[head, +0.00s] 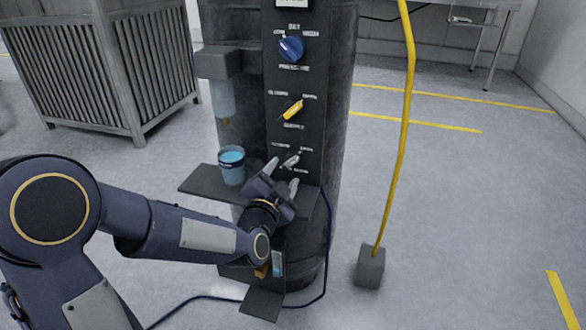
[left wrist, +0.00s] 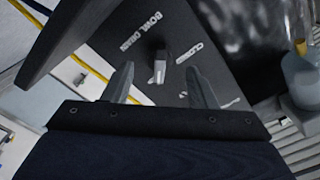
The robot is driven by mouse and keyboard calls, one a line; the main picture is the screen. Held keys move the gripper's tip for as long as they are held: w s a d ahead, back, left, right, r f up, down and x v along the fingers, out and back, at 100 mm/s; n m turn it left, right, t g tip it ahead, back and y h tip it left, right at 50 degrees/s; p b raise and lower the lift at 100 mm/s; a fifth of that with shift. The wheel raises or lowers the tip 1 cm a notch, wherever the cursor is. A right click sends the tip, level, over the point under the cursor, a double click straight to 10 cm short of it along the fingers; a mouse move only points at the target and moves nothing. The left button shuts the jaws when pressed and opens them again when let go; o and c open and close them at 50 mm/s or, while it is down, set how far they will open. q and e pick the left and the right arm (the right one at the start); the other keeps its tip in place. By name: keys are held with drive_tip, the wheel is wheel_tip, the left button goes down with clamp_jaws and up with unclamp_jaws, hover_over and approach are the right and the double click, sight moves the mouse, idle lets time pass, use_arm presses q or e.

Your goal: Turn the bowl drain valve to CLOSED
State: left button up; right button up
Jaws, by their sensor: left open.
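The bowl drain valve (head: 291,160) is a small grey lever on the lower part of the dark front panel. In the left wrist view the lever (left wrist: 158,69) stands between the labels BOWL DRAIN and CLOSED. My left gripper (head: 283,175) is just below and in front of it in the head view. Its two fingers are apart, and in the left wrist view the lever shows beyond and between the fingertips, with no contact to be seen. Which position the lever points to is hard to tell. My right gripper is not in view.
Above the valve are a yellow lever (head: 293,108) and a blue knob (head: 291,48). A cup of blue liquid (head: 231,166) stands on a dark shelf (head: 200,182) left of the gripper. A yellow pole (head: 404,130) rises from a grey block to the right.

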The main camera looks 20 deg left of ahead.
sight(288, 166)
use_arm(q)
drive_tip(key=w, duration=0.4)
drive_tip(key=c, duration=1)
drive_tip(key=shift+o, duration=0.2)
